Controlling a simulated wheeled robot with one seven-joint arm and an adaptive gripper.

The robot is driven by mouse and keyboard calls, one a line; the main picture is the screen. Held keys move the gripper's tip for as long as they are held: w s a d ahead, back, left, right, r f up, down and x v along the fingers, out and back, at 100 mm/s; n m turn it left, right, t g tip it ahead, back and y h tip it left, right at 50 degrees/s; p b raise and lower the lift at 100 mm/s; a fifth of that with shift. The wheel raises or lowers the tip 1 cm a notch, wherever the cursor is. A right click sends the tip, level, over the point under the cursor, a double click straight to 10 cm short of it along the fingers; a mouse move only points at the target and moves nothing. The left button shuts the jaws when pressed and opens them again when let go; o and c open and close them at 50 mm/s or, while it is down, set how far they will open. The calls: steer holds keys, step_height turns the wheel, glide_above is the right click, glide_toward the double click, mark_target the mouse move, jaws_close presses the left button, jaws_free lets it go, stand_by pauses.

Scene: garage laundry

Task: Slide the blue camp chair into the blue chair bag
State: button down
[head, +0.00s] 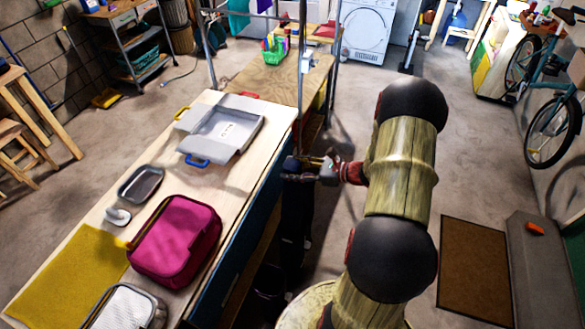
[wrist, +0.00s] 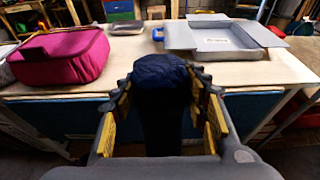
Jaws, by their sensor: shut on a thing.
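My gripper (head: 303,168) is beside the right long edge of the wooden table, at about the height of its top. In the wrist view its yellow-padded fingers (wrist: 160,92) are on both sides of a dark navy, rounded long bundle, which looks like the folded blue camp chair (wrist: 160,72). In the head view the dark bundle (head: 295,222) hangs upright below my gripper, close along the table's side. A dark open-topped shape (head: 268,283) lower down may be the blue chair bag, but it is too dark to be sure.
The table (head: 262,112) holds a grey open box (head: 228,132), a magenta case (head: 175,240), a dark tray (head: 141,184) and a yellow cloth (head: 70,277). A brown mat (head: 473,270) lies on the floor at right. The floor beyond my arm is mostly clear.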

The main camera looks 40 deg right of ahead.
step_height(320, 180, down, 27)
steer(key=b, duration=1.9)
steer(key=shift+f, duration=0.2)
stand_by(1.5)
steer(key=shift+f, duration=0.15)
stand_by(0.5)
steer(key=shift+f+b, duration=0.3)
steer(key=shift+b, duration=0.15)
steer(key=c, duration=1.2)
jaws_free()
steer(key=shift+c, duration=0.2)
steer(key=o, duration=0.3)
steer(key=shift+o, duration=0.2)
steer(key=v, duration=1.2)
steer(key=shift+f, duration=0.1)
